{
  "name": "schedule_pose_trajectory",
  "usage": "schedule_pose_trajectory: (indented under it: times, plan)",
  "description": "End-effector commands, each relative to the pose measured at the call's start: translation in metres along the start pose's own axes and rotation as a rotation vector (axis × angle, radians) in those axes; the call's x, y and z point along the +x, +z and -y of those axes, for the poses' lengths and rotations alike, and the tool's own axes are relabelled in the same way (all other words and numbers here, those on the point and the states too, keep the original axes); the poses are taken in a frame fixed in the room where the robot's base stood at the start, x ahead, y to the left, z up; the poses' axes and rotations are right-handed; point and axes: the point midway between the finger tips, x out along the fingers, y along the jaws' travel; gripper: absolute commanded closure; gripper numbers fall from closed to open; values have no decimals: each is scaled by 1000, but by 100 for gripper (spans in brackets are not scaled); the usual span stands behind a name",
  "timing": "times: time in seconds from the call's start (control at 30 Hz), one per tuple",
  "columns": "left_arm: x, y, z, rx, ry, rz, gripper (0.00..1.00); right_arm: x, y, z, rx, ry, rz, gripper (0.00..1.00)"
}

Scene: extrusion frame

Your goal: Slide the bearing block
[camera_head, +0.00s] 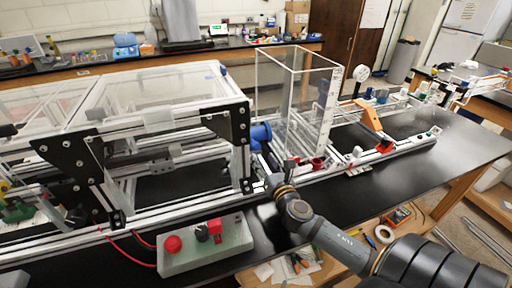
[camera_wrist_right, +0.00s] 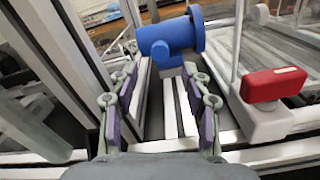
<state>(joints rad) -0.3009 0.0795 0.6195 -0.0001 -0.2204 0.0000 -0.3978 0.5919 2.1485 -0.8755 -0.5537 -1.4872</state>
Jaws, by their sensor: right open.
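My right gripper (camera_head: 272,178) reaches from the lower right to the front rail of the extrusion frame (camera_head: 240,190). In the right wrist view, its fingers (camera_wrist_right: 160,82) are spread apart with nothing clearly held, over light rails. A blue round-bodied part (camera_wrist_right: 172,38) is just beyond the fingertips; it also shows in the head view (camera_head: 260,132), beside the black corner plate. I cannot tell for sure which part is the bearing block. A grey block (camera_head: 160,156) sits on a rail inside the left frame, apart from the gripper. My left gripper is not in view.
A red-topped white clamp (camera_wrist_right: 270,86) stands right of the fingers. A clear box (camera_head: 290,95) rises behind the gripper. A control box (camera_head: 205,245) with red buttons is at the front.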

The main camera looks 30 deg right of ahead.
Motion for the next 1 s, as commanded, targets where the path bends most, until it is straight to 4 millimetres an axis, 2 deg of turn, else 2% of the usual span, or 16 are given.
schedule_pose_trajectory:
  times: [0.1, 0.3, 0.5, 0.73, 1.0]
  plan:
    - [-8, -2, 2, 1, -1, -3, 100, 28, 4, -1, 7, -3, 4, 52]
    - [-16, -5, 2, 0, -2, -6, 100, 64, 3, 0, 2, -2, 2, 52]
    - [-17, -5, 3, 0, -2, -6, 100, 78, 1, 0, 1, 0, 0, 52]
    - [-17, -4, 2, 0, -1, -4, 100, 78, 0, 0, 0, 0, 0, 52]
    - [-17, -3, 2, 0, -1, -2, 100, 78, 0, 0, 0, 0, 0, 89]
